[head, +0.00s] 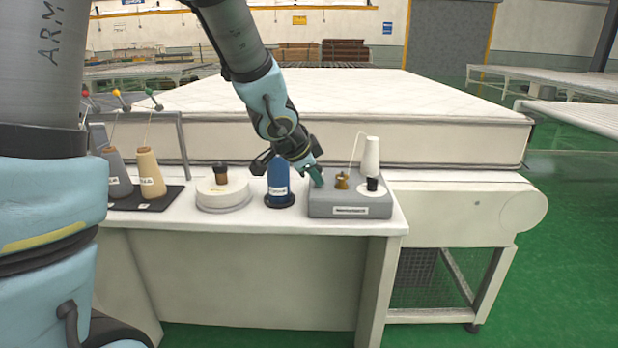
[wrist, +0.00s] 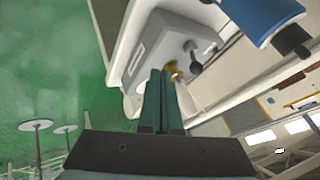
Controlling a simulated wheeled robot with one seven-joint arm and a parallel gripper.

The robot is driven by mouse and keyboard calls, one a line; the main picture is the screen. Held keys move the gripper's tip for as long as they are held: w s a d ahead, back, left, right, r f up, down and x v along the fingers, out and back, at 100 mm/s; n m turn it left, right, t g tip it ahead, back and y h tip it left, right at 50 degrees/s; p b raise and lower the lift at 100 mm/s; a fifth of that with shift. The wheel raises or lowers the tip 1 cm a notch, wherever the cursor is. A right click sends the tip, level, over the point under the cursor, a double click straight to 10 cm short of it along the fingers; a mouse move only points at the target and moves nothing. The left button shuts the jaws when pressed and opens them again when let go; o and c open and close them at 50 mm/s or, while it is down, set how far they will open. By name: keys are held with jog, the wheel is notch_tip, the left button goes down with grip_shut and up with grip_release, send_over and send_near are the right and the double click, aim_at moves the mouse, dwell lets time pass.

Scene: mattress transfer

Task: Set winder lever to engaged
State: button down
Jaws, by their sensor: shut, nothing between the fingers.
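The winder is a grey box (head: 330,208) with a label on its front, at the right end of the white bench in the head view. It also shows in the wrist view (wrist: 150,45). A dark lever with a rounded end (wrist: 194,64) sticks out from the winder, next to a brass part (wrist: 173,71). Its setting cannot be read. In the head view my gripper hides the lever, and the brass part (head: 342,181) is just to the right. My gripper (head: 316,178) is shut and empty, low over the winder's left side. In the wrist view its fingers (wrist: 160,78) point beside the lever; contact cannot be told.
A blue cone (head: 280,183) stands close left of the winder. A white cone (head: 370,156) and a black cap (head: 372,184) stand on its right side. A white round stand (head: 222,193) is farther left. A mattress (head: 400,110) lies behind the bench.

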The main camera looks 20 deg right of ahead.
notch_tip(320, 180, down, 2)
jog(key=d, duration=0.1)
jog(key=p, duration=0.3)
send_over(316, 197)
jog(key=shift+s+r, duration=0.2)
jog(key=shift+r, duration=0.1)
jog(key=shift+b, duration=0.3)
jog(key=shift+w+r, duration=0.1)
jog(key=shift+r, duration=0.1)
